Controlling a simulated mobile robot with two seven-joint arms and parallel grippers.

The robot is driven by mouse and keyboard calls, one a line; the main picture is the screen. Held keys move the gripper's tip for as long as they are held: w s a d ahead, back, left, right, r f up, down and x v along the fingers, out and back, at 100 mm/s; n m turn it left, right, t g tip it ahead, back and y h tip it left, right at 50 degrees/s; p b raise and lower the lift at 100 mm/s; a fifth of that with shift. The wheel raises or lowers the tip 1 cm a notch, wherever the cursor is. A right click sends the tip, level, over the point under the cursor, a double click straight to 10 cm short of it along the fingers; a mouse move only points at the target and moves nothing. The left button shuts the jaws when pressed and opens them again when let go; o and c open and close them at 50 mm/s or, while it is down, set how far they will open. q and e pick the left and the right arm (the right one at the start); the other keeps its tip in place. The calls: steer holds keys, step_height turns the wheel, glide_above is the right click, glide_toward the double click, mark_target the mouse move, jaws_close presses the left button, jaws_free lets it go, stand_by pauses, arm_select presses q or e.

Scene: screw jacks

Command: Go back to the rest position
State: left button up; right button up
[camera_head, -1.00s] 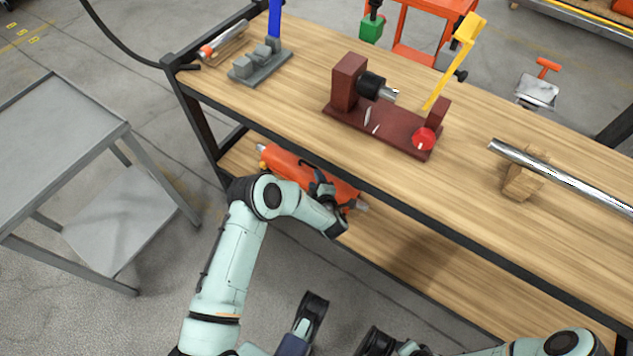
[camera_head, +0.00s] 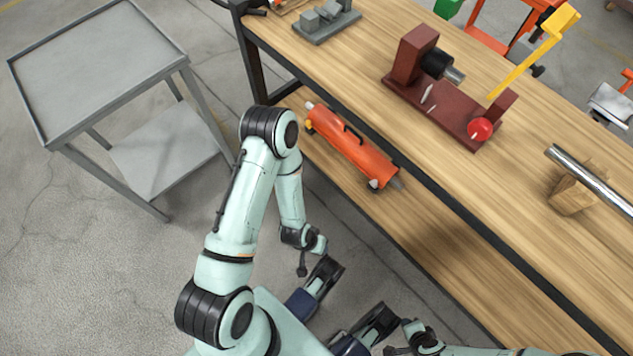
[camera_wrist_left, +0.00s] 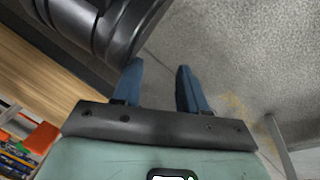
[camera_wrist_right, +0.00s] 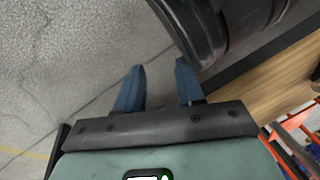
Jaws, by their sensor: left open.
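My left arm comes in from the left with its elbow high and its forearm hanging down. My left gripper (camera_head: 303,268) is over the floor in front of the workbench, apart from the bench. In the left wrist view its two blue fingers (camera_wrist_left: 158,76) stand apart with nothing between them. My right arm shows only at the bottom edge of the head view. In the right wrist view my right gripper's blue fingers (camera_wrist_right: 160,74) are also apart and empty.
The wooden workbench (camera_head: 445,215) fills the right side, with a dark red screw jack fixture (camera_head: 440,105), a grey block fixture (camera_head: 325,20) and a metal bar (camera_head: 590,178) on a wooden block. A grey cart (camera_head: 95,70) stands at left. Floor between is free.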

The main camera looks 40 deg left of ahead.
arm_select(q)
steer(key=s+d+r+g+p, duration=0.1)
steer(key=s+d+r+p, duration=0.1)
steer(key=r+p, duration=0.5)
steer(key=s+d+r+g+h+p, duration=0.1)
steer(key=s+d+r+p, duration=0.1)
steer(key=r+p, duration=0.5)
steer(key=s+d+r+m+g+p, duration=0.1)
steer(key=s+r+p, duration=0.2)
steer(key=r+p, duration=0.5)
steer(key=shift+s+d+r+h, duration=0.3)
steer(key=shift+d+r, duration=0.1)
steer(key=shift+r, duration=0.4)
arm_select(e)
steer(key=s+a+r+g, duration=0.1)
steer(key=s+a+r, duration=0.1)
steer(key=r, duration=0.6)
steer(key=s+a+r+g+y, duration=0.1)
steer(key=s+r, duration=0.2)
steer(key=r, duration=0.4)
steer(key=s+a+r+n+g, duration=0.1)
steer(key=s+a+r, duration=0.1)
steer(key=r, duration=0.6)
steer(key=shift+s+a+r+y, duration=0.3)
steer(key=shift+s+a, duration=0.05)
arm_select(q)
steer(key=shift+f, duration=0.1)
arm_select(e)
steer(key=shift+s+f, duration=0.1)
